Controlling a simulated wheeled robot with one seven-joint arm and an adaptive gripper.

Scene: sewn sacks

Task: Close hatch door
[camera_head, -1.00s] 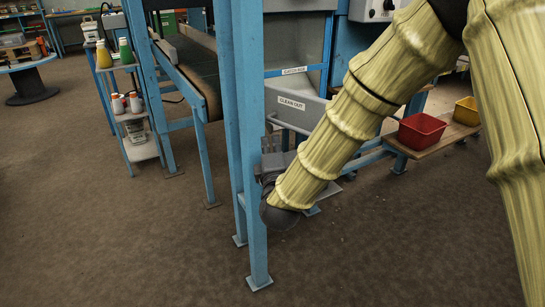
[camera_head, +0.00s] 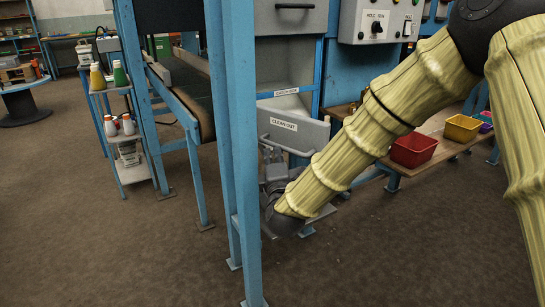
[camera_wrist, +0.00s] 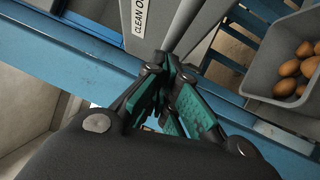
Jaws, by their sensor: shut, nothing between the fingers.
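The hatch door (camera_head: 306,133) is a grey panel labelled CLEAN OUT with a bar handle. It stands tilted out from the blue-framed machine, with a light grey opening visible behind its top edge. In the wrist view the grey door (camera_wrist: 202,18) shows at the top, its label partly cut off.
Blue posts (camera_head: 238,150) stand close left of my gripper. A conveyor (camera_head: 185,85) and a bottle shelf (camera_head: 120,130) are further left. Red (camera_head: 413,150) and yellow (camera_head: 462,128) bins sit on a low shelf at right. A grey bin (camera_wrist: 260,75) holds several brown rounded items. Brown floor in front is clear.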

